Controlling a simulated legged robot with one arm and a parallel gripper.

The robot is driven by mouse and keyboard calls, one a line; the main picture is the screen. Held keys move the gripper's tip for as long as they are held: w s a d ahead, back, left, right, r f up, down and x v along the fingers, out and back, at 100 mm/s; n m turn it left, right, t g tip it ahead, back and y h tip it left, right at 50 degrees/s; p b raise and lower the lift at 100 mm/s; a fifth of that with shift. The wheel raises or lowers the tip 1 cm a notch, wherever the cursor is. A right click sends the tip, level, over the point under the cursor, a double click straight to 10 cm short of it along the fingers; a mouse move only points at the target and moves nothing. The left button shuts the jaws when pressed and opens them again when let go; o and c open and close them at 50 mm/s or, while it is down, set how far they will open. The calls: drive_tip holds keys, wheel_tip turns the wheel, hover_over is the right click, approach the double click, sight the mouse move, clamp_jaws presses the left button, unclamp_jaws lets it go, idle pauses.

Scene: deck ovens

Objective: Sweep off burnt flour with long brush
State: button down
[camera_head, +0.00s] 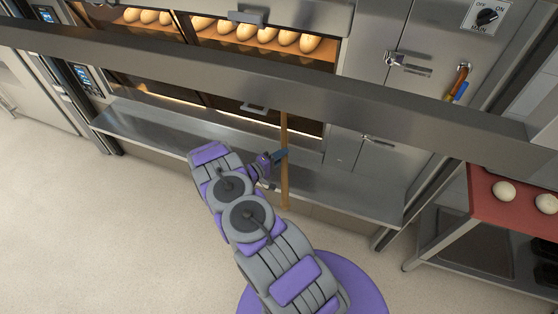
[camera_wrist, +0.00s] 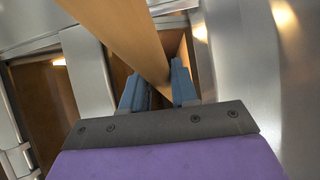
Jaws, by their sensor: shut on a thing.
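The long brush shows as a straight wooden handle (camera_head: 285,187). It stands in front of the lower oven deck (camera_head: 190,103), and its far end meets the dark edge of the deck. My gripper (camera_head: 279,156) is shut on the handle around its middle. In the wrist view the handle (camera_wrist: 128,32) runs from the top edge down between the blue fingers of my gripper (camera_wrist: 160,88). The brush head is not visible. I cannot make out any burnt flour. The grey overhead beam hides part of the lower deck.
Loaves (camera_head: 247,31) lie in the lit upper deck. A steel shelf (camera_head: 350,195) runs below the ovens. A grey beam (camera_head: 300,75) crosses the view. At right stands a red-topped table (camera_head: 485,207) with pale dough balls. The floor (camera_head: 90,220) at left is clear.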

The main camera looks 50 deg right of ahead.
drive_tip(key=shift+w+d, duration=0.25)
drive_tip(key=shift+d, duration=0.35)
drive_tip(key=shift+w+d, duration=0.25)
drive_tip(key=shift+d, duration=0.3)
drive_tip(key=s+a+r+b, duration=0.1)
drive_tip(key=s+a, duration=0.4)
drive_tip(key=a, duration=0.8)
drive_tip(key=s+a+r+b, duration=0.1)
drive_tip(key=s+a, duration=0.4)
drive_tip(key=a, duration=0.8)
drive_tip(key=s+a+r+b, duration=0.1)
drive_tip(key=s+a, duration=0.5)
drive_tip(key=a, duration=0.7)
drive_tip(key=shift+r, duration=0.4)
idle(1.1)
